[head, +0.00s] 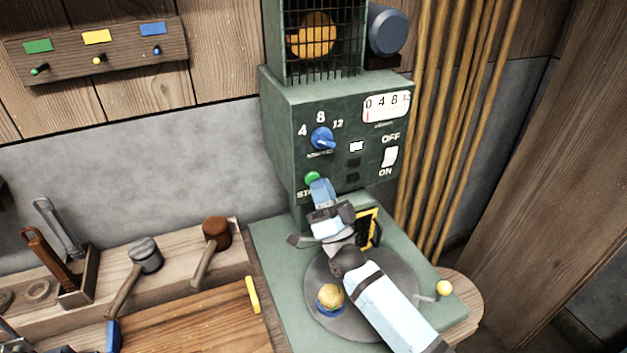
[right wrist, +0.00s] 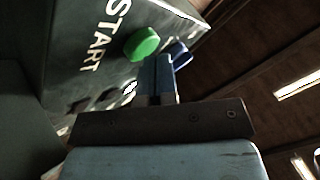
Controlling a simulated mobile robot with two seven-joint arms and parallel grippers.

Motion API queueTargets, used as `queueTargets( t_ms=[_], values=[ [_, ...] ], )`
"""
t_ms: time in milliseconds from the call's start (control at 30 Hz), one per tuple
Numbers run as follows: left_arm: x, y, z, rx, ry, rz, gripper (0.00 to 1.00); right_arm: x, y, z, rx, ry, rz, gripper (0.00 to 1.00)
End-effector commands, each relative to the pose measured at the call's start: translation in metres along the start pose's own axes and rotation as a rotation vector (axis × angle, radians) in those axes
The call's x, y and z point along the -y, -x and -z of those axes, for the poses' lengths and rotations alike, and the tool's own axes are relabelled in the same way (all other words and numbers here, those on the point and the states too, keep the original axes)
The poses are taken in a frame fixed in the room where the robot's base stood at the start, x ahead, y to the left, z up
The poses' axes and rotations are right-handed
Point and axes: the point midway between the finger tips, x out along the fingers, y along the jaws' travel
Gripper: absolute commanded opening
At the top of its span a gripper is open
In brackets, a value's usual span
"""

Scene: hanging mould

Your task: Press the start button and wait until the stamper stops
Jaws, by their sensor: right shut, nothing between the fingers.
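The green start button (head: 312,177) is on the front of the green stamper machine (head: 285,120), at the lower left of its panel. My right gripper (head: 320,186) is shut and empty, with its blue fingertips right at the button. In the right wrist view the round green button (right wrist: 142,43) stands out from the panel beside the START lettering. The shut fingertips (right wrist: 165,60) are very close to it; I cannot tell whether they touch. My right arm hides part of the machine's lower front and the round plate (head: 318,290). My left gripper is not in view.
The panel has a blue dial (head: 321,138), a white ON/OFF switch (head: 390,156) and a counter (head: 386,106). A yellow-knobbed lever (head: 443,288) sits at the right of the base. Two mallets (head: 145,255) lie on the wooden bench at left. Yellow pipes (head: 450,120) run at right.

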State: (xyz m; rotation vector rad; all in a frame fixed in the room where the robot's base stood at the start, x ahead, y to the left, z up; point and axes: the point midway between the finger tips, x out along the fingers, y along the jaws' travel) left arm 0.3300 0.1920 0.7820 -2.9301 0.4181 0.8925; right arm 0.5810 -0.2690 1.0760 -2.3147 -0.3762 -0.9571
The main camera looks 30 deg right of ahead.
Motion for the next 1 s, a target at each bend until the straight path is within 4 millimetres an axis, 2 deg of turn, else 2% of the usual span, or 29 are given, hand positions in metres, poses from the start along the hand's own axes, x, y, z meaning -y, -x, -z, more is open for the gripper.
queueTargets(
  t_ms=[667,1000],
  values=[
    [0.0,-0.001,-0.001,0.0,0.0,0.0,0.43,-0.002,-0.003,-0.002,0.0,0.0,0.0,0.0],
    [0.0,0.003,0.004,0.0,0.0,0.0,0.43,0.006,0.007,0.006,0.0,0.0,0.0,0.0]
  ],
)
